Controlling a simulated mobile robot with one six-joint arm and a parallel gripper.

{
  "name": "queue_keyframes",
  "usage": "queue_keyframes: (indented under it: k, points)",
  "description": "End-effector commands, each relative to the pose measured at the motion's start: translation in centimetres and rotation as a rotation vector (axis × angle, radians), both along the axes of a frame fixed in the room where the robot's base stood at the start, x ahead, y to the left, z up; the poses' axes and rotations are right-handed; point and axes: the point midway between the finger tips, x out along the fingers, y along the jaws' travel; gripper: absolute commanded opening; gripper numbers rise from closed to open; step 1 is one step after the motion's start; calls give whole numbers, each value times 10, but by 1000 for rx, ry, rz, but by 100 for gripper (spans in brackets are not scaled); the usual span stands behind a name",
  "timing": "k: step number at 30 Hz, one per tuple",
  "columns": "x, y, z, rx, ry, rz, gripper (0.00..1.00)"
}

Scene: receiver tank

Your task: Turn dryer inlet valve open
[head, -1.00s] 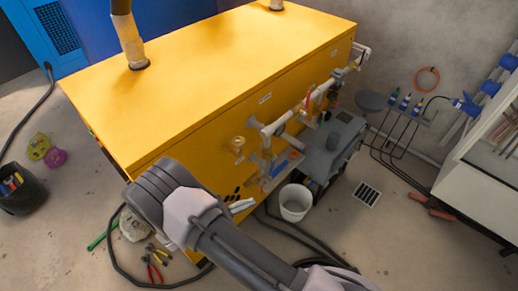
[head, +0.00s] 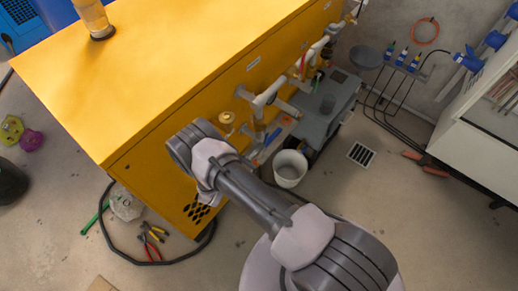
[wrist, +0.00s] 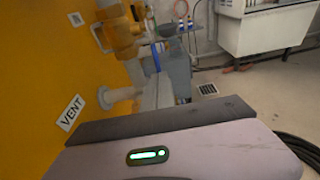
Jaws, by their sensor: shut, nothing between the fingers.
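Grey pipework with valves (head: 262,100) runs along the side of the yellow cabinet (head: 200,60). It has a red handle (head: 303,64) farther along and a blue handle (head: 273,136) lower down, near the cabinet's near end. I cannot tell which one is the dryer inlet valve. My gripper is shut and empty, apart from the pipes. In the head view my arm hides it.
A white bucket (head: 290,168) and a grey unit (head: 322,112) stand on the floor beside the pipes. Pliers (head: 152,240) and a black hose (head: 190,250) lie near the cabinet's front corner.

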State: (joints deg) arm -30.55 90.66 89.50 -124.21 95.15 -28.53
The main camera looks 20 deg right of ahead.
Motion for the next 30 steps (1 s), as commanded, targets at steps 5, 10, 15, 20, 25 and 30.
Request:
queue_keyframes:
  k: [5,10,15,20,25,30]
  points:
    - [4,-6,-1,0,0,-1,0]
    - [4,-6,-1,0,0,0,0]
    - [6,-9,-6,0,0,-1,0]
    - [13,-18,-15,0,0,-2,0]
    - [13,-18,-11,0,0,-1,0]
    - [11,-14,-12,0,0,-2,0]
